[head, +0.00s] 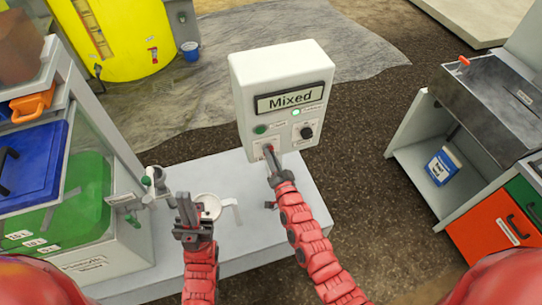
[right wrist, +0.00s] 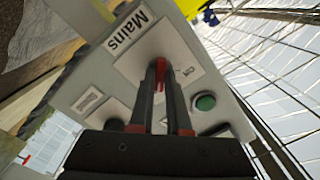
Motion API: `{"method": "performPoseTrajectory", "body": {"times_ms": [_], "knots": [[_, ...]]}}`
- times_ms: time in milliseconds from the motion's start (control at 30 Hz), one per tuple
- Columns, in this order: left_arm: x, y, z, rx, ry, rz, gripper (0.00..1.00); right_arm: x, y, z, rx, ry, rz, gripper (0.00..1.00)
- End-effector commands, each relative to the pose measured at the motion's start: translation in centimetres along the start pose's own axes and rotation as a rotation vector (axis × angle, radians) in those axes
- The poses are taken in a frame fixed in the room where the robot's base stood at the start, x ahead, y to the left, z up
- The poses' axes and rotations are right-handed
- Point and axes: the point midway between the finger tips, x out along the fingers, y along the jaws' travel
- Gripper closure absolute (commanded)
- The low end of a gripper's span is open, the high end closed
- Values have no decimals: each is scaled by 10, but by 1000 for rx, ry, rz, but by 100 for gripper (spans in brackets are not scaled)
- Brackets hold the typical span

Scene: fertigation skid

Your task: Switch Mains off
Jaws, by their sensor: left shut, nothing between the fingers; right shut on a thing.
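The white control box (head: 283,85) stands on the grey bench, its display reading "Mixed". My right gripper (head: 267,152) is at the lower left of its front face and hides most of the switch there. In the right wrist view the "Mains" label (right wrist: 125,31) sits beside the switch plate. The fingers of my right gripper (right wrist: 162,76) are shut on the red mains switch handle (right wrist: 160,66), which shows only in part. An "On" mark is on the plate beside it. My left gripper (head: 186,210) is shut and empty above the bench, left of the box.
The box also carries a lit green lamp (head: 296,112), a green button (head: 261,129) and a black knob (head: 306,132). A white jug (head: 211,205) stands on the bench by my left gripper. A small tap (head: 155,181) sticks out at the bench's left.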

Motion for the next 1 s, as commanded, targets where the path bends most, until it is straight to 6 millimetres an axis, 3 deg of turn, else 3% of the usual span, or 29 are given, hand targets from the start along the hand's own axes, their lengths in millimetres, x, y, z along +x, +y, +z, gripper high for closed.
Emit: {"method": "performPoseTrajectory", "body": {"times_ms": [167,367,600,1000], "knots": [[-13,1,2,0,0,0,100,0,4,1,-27,5,0,100],[-46,2,8,0,0,0,100,0,8,4,-116,8,0,100],[-87,4,15,0,0,0,100,0,6,4,-316,7,0,100],[-126,6,21,0,0,0,100,0,3,3,-701,2,-1,100]]}}
